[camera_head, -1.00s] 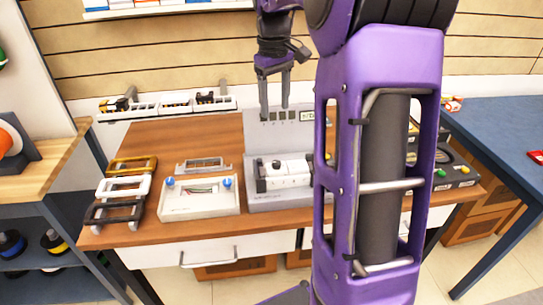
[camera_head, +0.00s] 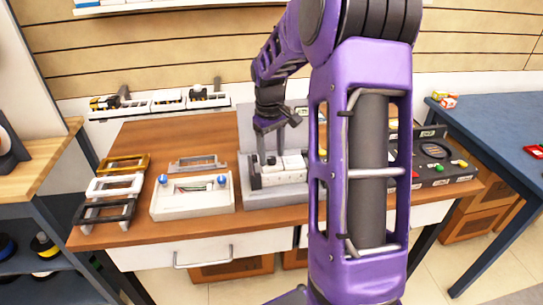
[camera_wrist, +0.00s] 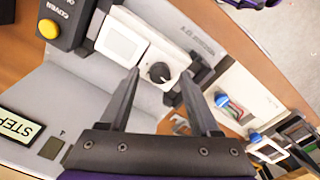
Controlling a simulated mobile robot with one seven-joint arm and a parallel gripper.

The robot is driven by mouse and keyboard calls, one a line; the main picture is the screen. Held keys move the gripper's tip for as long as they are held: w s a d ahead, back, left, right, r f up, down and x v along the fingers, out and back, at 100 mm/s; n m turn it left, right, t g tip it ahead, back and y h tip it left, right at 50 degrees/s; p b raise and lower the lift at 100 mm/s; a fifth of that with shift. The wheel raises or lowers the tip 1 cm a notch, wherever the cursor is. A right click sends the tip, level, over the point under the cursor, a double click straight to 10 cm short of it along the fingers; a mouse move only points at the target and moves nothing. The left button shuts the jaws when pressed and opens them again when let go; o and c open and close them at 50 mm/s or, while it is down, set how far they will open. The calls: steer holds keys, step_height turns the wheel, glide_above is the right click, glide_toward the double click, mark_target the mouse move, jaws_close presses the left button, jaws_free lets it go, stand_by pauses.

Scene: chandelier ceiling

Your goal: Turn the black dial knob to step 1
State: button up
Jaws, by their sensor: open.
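The black dial knob (camera_wrist: 158,72) sits on a white module (camera_wrist: 178,55) of the grey device (camera_wrist: 62,85) in the wrist view. My gripper (camera_wrist: 160,75) is open, with one finger on each side of the knob as seen from the wrist. I cannot tell whether the fingers touch it. In the head view my gripper (camera_head: 270,160) points down at the white module (camera_head: 290,170) on the grey device (camera_head: 275,200); the knob is too small there to make out clearly. A "STEP" label (camera_wrist: 18,128) shows on the device. My arm hides the device's right part.
A white box with blue knobs (camera_head: 193,208) stands left of the device, with gold, white and black frames (camera_head: 112,187) further left. A dark button panel (camera_head: 440,165) is on the right. A rack (camera_head: 160,103) stands behind. The brown table (camera_head: 180,135) is clear at the back left.

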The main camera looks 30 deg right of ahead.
steer(key=shift+f, duration=0.4)
jaws_close()
steer(key=shift+r, duration=0.1)
steer(key=m+p, duration=0.1)
steer(key=m, duration=0.2)
steer(key=shift+m, duration=0.4)
steer(key=shift+m+p, duration=0.35)
steer(key=shift+m, duration=1.55)
